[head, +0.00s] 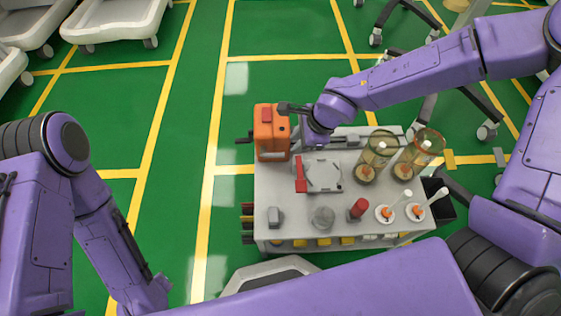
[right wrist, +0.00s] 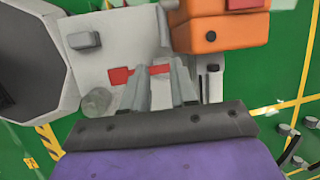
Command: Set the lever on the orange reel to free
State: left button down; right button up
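The orange reel (head: 271,140) stands at the far left corner of the cart, with a red patch on top and a dark crank at its left. It also shows at the top of the right wrist view (right wrist: 218,30). A short dark part (right wrist: 211,78) sticks out below it there; I cannot tell whether this is the lever, nor its setting. My right gripper (head: 298,128) is beside the reel's right side. Its two grey fingers (right wrist: 162,74) stand apart with nothing visible held. My left arm is at the lower left; its gripper (head: 145,297) is only partly visible.
The white cart (head: 295,215) carries a device with a red handle (head: 300,174), two amber-topped jars (head: 376,155), a red knob (head: 358,208) and white round pots. Wheeled bases stand at the back. Green floor left of the cart is clear.

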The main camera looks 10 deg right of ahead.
aim_at(278, 154)
jog(key=b+x, duration=0.1)
jog(key=x, duration=0.2)
jog(key=b+x, duration=0.2)
jog(key=x, duration=0.1)
jog(key=w+a+b+x, duration=0.1)
jog(key=x, duration=0.3)
jog(key=shift+r+b, duration=0.2)
jog(key=shift+b, duration=0.1)
jog(key=shift+s+r, duration=0.1)
grip_shut()
